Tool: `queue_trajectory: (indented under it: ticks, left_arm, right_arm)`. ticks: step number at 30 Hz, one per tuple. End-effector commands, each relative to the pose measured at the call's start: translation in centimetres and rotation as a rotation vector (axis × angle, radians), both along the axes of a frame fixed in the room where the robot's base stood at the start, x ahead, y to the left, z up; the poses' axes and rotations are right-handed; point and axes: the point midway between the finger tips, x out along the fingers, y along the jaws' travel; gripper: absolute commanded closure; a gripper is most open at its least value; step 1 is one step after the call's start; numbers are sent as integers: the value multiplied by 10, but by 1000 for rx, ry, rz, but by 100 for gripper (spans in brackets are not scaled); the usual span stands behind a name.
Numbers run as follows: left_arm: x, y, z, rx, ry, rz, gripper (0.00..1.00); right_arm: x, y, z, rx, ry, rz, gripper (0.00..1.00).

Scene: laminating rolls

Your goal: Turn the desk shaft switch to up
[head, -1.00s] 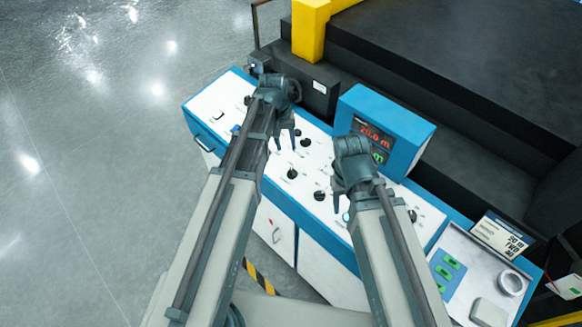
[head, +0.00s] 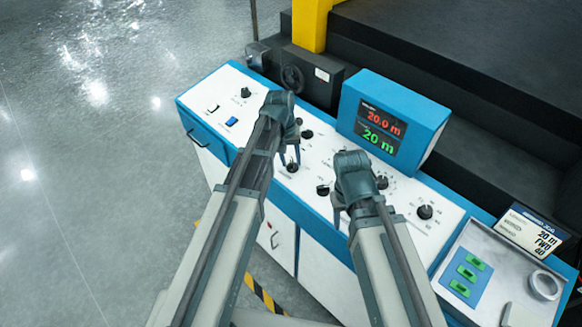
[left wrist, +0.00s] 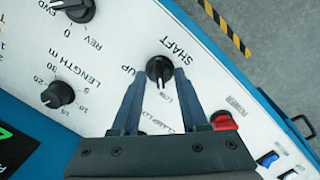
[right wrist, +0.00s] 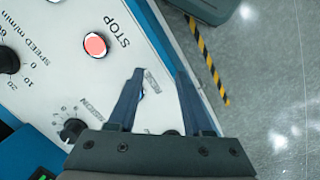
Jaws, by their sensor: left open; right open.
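The shaft switch (left wrist: 159,71) is a black rotary knob on the white desk panel, under the word SHAFT, with UP printed to its left in the left wrist view. Its light pointer mark seems to face the lower label, not UP. My left gripper (left wrist: 158,78) is open, with one fingertip on each side of the knob in that view; I cannot tell how far above the panel they are. In the head view the left gripper (head: 287,160) hangs over the knobs and partly hides them. My right gripper (head: 343,210) is open and empty over the panel's front part.
A red knob (left wrist: 223,121) stands close beside the left fingers. The LENGTH knob (left wrist: 58,95) is further left. A red STOP button (right wrist: 95,45) is near the right fingers. The display box (head: 388,125) rises behind the right arm.

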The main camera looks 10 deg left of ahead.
Motion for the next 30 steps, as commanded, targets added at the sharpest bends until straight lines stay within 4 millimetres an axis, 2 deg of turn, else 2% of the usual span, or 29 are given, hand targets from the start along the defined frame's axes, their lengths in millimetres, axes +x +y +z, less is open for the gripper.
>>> queue_trajectory:
  ticks: [2,10,18,30]
  left_arm:
    - [0,-1,-6,0,0,0,56]
    - [0,-1,-5,0,0,0,56]
    - [0,-1,-5,0,0,0,100]
    - [0,-1,-5,1,-1,-13,100]
  right_arm:
    - [0,0,-6,0,0,0,50]
    - [0,0,-5,0,0,0,50]
    - [0,0,-5,0,0,0,50]
    - [0,0,-5,0,0,0,50]
